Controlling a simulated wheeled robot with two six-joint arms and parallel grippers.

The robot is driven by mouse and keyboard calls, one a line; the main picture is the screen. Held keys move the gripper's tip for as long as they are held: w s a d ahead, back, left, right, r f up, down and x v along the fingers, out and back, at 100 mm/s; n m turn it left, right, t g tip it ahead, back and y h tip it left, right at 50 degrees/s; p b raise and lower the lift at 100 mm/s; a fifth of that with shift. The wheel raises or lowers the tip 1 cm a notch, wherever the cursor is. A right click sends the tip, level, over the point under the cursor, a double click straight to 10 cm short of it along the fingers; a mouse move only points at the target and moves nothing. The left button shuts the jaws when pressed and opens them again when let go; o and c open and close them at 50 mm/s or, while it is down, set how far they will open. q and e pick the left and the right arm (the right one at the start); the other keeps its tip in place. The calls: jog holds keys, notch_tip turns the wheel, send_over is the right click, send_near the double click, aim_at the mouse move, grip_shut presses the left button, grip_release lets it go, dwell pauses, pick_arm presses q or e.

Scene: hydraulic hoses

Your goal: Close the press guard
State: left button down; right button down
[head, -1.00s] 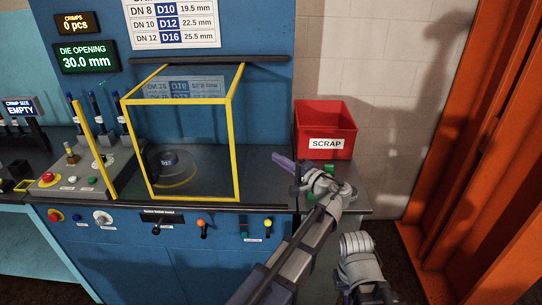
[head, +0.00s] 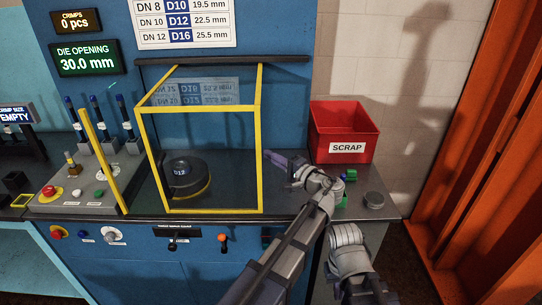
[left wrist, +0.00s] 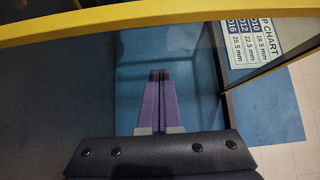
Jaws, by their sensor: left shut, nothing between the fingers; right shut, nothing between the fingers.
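The press guard (head: 200,108) is a yellow frame with clear panes around a round dark die marked D12 (head: 180,168). A gap lies between its left side and a slanted yellow post (head: 104,160). My left gripper (head: 272,160) has purple fingers, shut and empty, just right of the guard's right post in the head view; I cannot tell whether they touch it. In the left wrist view, the shut fingers (left wrist: 160,78) lie below a near yellow bar of the guard (left wrist: 170,14). No fingers of my right gripper show.
A red scrap bin (head: 343,132) stands at the back right. Small green items (head: 348,176) and a grey round piece (head: 374,200) lie behind and right of my arm. A control box with buttons (head: 82,185) sits left of the yellow post.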

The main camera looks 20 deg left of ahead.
pick_arm(q)
jog(key=s+a, duration=0.4)
jog(key=a, duration=1)
jog(key=shift+s+a, duration=0.1)
